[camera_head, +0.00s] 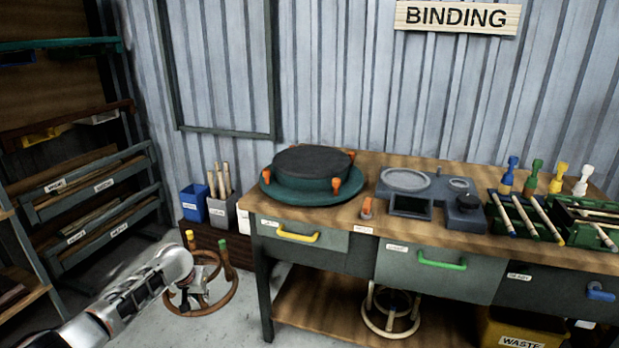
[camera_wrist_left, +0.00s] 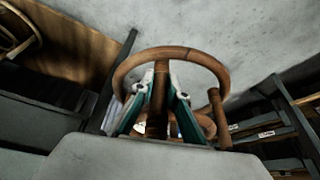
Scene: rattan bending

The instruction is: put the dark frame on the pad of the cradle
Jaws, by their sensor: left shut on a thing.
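The dark frame (camera_head: 229,297) is a brown rattan ring with legs, one tipped yellow and one green. It hangs left of the bench, below the bench top. My left gripper (camera_head: 193,294) is shut on it; in the left wrist view the fingers (camera_wrist_left: 160,103) close around a brown bar of the frame (camera_wrist_left: 165,52). The cradle (camera_head: 273,190) is a green round base with orange clamps on the bench's left end. Its dark round pad (camera_head: 312,161) is bare on top. My right gripper is not in view.
The wooden bench (camera_head: 352,212) carries a grey fixture (camera_head: 425,185) and racks of rods and coloured-handled tools at right. Blue and grey bins (camera_head: 193,204) stand left of the bench. A pale frame (camera_head: 390,312) sits on the lower shelf. Shelving (camera_head: 95,205) lines the left.

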